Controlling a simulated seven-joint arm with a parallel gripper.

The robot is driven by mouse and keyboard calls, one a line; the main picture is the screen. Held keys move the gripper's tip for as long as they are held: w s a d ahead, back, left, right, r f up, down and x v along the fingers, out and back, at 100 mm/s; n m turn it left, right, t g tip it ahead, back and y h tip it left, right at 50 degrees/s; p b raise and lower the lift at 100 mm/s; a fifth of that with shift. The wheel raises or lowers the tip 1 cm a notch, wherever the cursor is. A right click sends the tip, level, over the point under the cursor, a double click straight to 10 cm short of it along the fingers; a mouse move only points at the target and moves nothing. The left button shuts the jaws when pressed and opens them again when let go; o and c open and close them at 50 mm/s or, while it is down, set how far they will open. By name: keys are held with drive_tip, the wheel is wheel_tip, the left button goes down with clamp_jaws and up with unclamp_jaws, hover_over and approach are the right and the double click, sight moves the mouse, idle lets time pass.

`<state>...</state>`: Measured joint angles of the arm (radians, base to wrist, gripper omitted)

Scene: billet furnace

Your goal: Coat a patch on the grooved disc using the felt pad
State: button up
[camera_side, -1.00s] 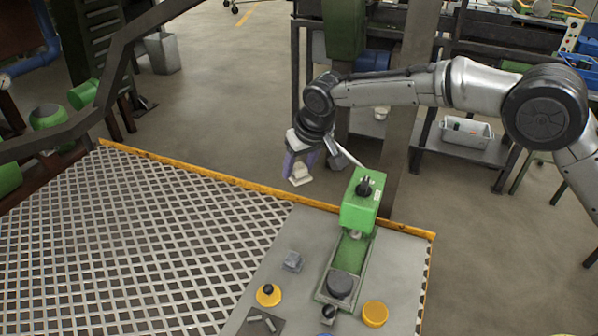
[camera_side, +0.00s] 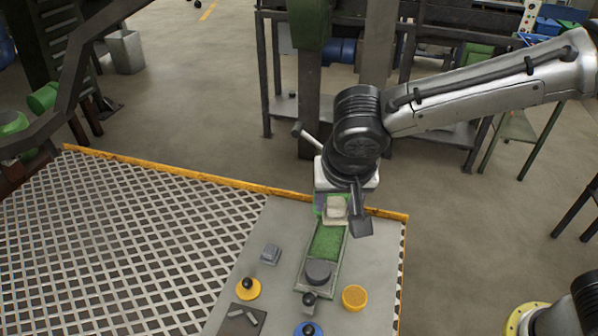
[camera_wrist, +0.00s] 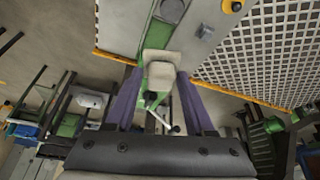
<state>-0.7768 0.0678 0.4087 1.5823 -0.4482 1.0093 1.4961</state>
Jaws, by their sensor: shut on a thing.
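My gripper (camera_side: 342,212) is shut on the felt pad (camera_side: 336,206), a pale, stepped block, over the back part of the green press. In the wrist view the pad (camera_wrist: 161,72) sits between the two purple fingers. A dark round disc (camera_side: 318,271) lies on the front of the green press base (camera_side: 327,241), nearer the camera than the pad and apart from it. A yellow-orange disc (camera_side: 355,297) lies on the table right of the base. I cannot make out grooves on either disc. My gripper hides most of the press head.
A grey block (camera_side: 270,253), a black knob on a yellow base (camera_side: 248,288), a blue-based knob (camera_side: 308,329) and a dark tray (camera_side: 240,318) stand on the table (camera_side: 285,222). A white lattice floor (camera_side: 130,240) lies left. A yellow edge strip (camera_side: 180,176) runs behind.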

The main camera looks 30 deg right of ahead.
drive_tip(key=s+d+f+m, duration=0.1)
drive_tip(key=s+d+m, duration=0.15)
drive_tip(key=s, duration=0.35)
hover_over(355, 291)
drive_tip(key=s, duration=0.1)
wheel_tip(355, 291, down, 13)
drive_tip(key=shift+g+h, duration=0.3)
drive_tip(key=shift+a+f, duration=0.2)
drive_tip(key=shift+f, duration=1.45)
drive_tip(key=shift+a+f, duration=0.2)
drive_tip(key=shift+f, duration=1.45)
drive_tip(key=shift+f, duration=0.6)
wheel_tip(355, 291, up, 7)
